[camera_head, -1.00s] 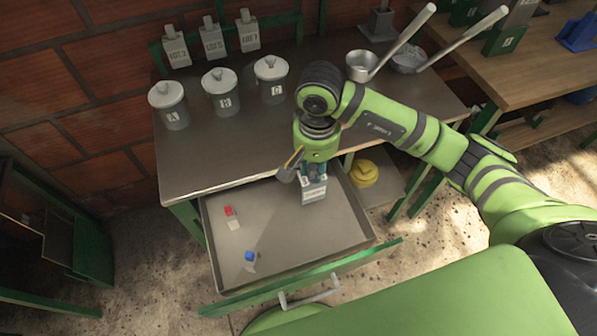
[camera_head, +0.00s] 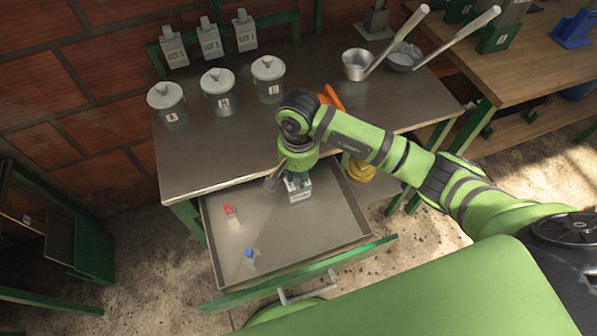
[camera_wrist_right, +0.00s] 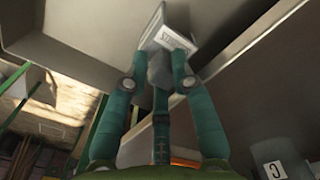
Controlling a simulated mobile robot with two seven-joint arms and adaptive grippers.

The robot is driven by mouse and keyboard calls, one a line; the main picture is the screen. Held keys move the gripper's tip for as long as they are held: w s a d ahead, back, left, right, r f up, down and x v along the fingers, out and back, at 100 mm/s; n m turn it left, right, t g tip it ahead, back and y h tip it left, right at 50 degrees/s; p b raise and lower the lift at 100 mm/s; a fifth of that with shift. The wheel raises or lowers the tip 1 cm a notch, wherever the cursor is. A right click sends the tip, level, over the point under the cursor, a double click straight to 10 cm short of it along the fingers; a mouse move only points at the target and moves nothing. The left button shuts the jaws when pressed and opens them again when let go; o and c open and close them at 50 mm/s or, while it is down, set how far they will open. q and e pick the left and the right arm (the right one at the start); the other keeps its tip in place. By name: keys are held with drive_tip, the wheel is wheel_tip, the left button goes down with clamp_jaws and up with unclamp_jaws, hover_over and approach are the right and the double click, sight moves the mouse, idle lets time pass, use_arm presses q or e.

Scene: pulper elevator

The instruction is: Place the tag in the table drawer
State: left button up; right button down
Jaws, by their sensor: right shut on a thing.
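The tag (camera_head: 300,193) is a pale grey-white block with dark lettering. My right gripper (camera_head: 297,180) points down and is shut on its upper part. It holds the tag over the far right part of the open table drawer (camera_head: 300,238); I cannot tell whether the tag touches the drawer floor. In the right wrist view the tag (camera_wrist_right: 170,28) sits at the ends of the gripper's (camera_wrist_right: 158,78) two teal fingers, its lettered face partly visible. My left gripper is not in view.
A red-topped piece (camera_head: 229,210) and a blue piece (camera_head: 249,253) lie in the drawer's left half. The drawer's right half is mostly clear.

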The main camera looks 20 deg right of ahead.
drive_tip(key=c, duration=1)
unclamp_jaws()
drive_tip(key=shift+c, duration=0.2)
drive_tip(key=shift+r+p, duration=0.2)
drive_tip(key=shift+p, duration=0.15)
drive_tip(key=shift+w+r, duration=0.1)
drive_tip(key=shift+r, duration=0.2)
wheel_tip(320, 180, up, 11)
drive_tip(key=b, duration=0.2)
drive_tip(key=shift+r+b, duration=0.15)
drive_tip(key=shift+b, duration=0.25)
